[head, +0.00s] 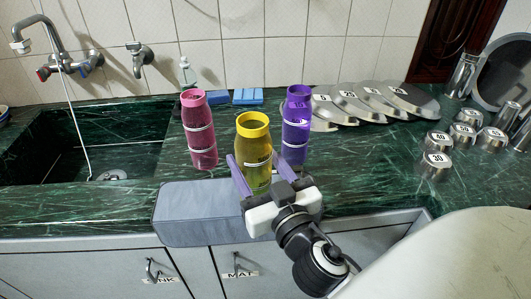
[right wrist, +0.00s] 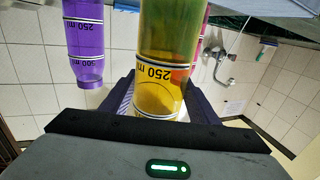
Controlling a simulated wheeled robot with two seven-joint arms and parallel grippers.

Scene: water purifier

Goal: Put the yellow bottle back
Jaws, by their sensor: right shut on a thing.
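The yellow bottle (head: 257,150) is upright with its open mouth up, near the counter's front edge in the head view. My right gripper (head: 256,178) is shut around its lower part, with a purple finger on each side. The bottle also shows between the fingers (right wrist: 160,98) in the right wrist view, which looks upside down. Its base is hidden by the gripper in the head view, so I cannot tell whether it touches the counter. A pink bottle (head: 199,132) stands to its left and a purple bottle (head: 296,126) to its right, slightly farther back. My left gripper is not in view.
A grey rounded block (head: 195,212) is at the counter's front edge, left of my right gripper. A sink (head: 95,150) with a tap is at left. Metal lids (head: 365,103) and numbered metal cups (head: 435,166) are at right. Blue sponges (head: 248,96) lie behind the bottles.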

